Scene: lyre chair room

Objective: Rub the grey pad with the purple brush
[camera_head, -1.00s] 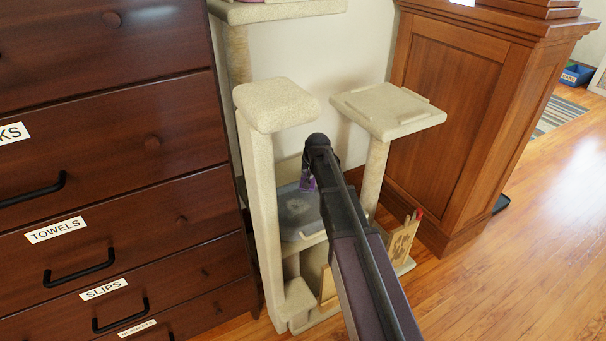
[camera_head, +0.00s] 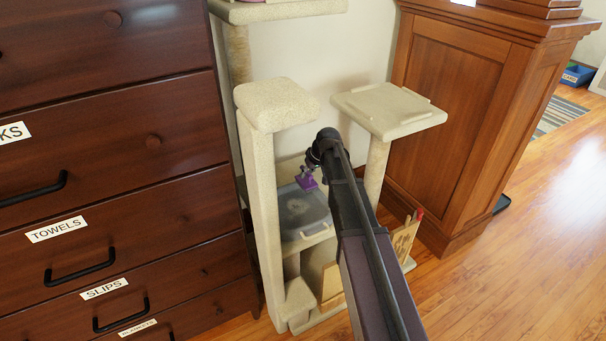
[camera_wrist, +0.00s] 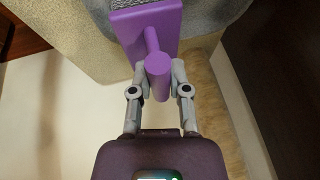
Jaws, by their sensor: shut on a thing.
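The purple brush (camera_head: 306,179) is in my gripper, above the back part of the grey pad in the head view. My gripper (camera_wrist: 157,82) is shut on its handle in the wrist view, where the brush (camera_wrist: 147,28) shows a flat purple head and a round handle end. The grey pad (camera_head: 297,212) lies on a shelf of the cat tree and has a paler patch in its middle. I cannot tell whether the brush touches the pad. Grey fuzzy material shows at the top edge of the wrist view, beyond the brush.
The beige cat tree's posts and upper platforms (camera_head: 276,106) (camera_head: 388,110) stand close around the shelf. A dark dresser (camera_head: 120,180) is at the left and a wooden cabinet (camera_head: 455,120) at the right. Open wooden floor (camera_head: 530,270) lies to the right.

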